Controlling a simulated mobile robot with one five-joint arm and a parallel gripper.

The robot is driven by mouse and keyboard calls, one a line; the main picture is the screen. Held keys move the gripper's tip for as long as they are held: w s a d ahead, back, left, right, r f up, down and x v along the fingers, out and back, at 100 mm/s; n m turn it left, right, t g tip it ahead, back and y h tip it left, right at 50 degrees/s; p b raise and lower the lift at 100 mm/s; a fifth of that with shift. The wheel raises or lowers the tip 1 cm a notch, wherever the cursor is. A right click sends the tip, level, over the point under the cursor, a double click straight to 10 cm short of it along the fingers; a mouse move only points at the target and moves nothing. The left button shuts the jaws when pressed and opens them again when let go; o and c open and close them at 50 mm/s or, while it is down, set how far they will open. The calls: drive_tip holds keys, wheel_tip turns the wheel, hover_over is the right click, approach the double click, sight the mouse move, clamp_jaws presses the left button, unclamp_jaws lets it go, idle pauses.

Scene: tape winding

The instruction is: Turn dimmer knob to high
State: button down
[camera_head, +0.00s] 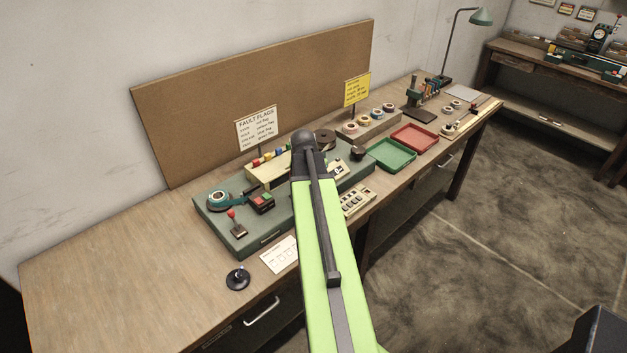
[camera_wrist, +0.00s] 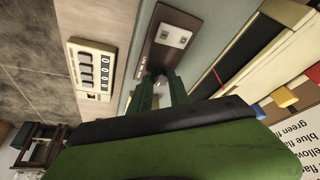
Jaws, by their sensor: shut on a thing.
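In the wrist view a small dark round knob (camera_wrist: 160,77), which looks like the dimmer knob, sits at one end of a brown plate (camera_wrist: 152,55) with a pale two-part fitting at the other end. My gripper (camera_wrist: 160,84) has its green fingers shut on this knob, one on each side. The knob's mark and setting cannot be made out. In the head view my green arm covers the gripper and knob; part of the grey-green machine base (camera_head: 215,215) shows beside it.
A cream counter box (camera_wrist: 90,70) is close to the fingers. A sign (camera_head: 256,128) and coloured flags stand behind the arm. Green (camera_head: 392,154) and red (camera_head: 415,137) trays lie to the right. The bench's left end is clear, apart from a black round-based object (camera_head: 238,279) near the front edge.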

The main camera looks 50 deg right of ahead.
idle(0.3)
drive_tip(key=c, duration=1.2)
unclamp_jaws()
drive_tip(key=shift+c, duration=0.2)
drive_tip(key=p+v, duration=1.6)
drive_tip(key=v, duration=0.1)
drive_tip(key=shift+r, duration=0.15)
